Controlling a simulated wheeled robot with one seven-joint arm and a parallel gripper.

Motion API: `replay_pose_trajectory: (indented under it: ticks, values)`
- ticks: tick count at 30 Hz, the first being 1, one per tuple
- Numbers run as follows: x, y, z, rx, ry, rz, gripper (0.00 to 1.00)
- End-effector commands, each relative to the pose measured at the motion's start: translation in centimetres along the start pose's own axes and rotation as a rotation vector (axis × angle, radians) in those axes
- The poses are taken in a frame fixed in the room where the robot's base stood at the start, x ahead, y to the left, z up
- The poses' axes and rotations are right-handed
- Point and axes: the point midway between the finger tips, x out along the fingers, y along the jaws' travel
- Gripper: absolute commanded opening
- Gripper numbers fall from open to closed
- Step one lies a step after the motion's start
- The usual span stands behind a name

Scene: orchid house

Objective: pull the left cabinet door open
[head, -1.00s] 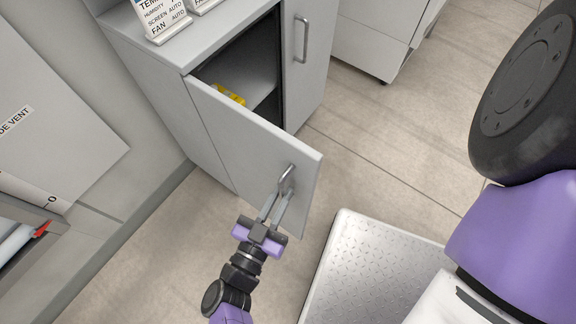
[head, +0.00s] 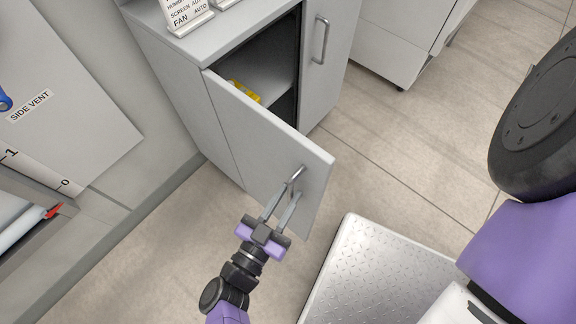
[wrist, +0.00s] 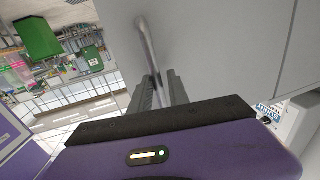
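The left cabinet door (head: 262,140) is a grey panel that stands well open, swung out from the grey cabinet (head: 180,100). Its bar handle (head: 297,174) is near the free edge; it also shows in the wrist view (wrist: 147,42). My gripper (head: 293,187) is at this handle, with its two fingers on either side of the bar. In the wrist view the fingers (wrist: 160,88) are close together with the handle's end between them, so it looks shut on the handle. The exact contact is partly hidden.
The right cabinet door (head: 328,60) is shut. A yellow object (head: 244,91) lies inside the cabinet. Signs (head: 187,14) stand on top. A metal tread plate (head: 385,275) lies at lower right. A wall panel (head: 65,95) is at left.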

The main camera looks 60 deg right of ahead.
Motion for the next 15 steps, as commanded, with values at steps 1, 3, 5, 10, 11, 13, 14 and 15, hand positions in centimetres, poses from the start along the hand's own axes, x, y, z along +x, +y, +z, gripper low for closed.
replay_pose_trajectory:
  ticks: [1, 3, 5, 10, 11, 13, 14, 15]
  values:
    - [-0.7, -0.1, 0.1, 0.0, -0.003, -0.002, 0.22]
    - [-1.8, -0.1, 0.1, 0.001, -0.004, -0.002, 0.22]
    - [-2.8, -0.1, 0.2, 0.001, -0.004, -0.003, 0.22]
    - [-5.5, -0.1, 0.1, 0.001, -0.003, -0.004, 0.22]
    - [-5.8, -0.1, 0.1, 0.0, -0.002, -0.003, 0.22]
    - [-6.5, -0.1, 0.1, 0.0, -0.001, -0.004, 0.22]
    - [-6.7, -0.1, 0.1, 0.0, 0.0, -0.003, 0.22]
    - [-6.9, -0.1, 0.1, 0.0, 0.0, -0.003, 0.22]
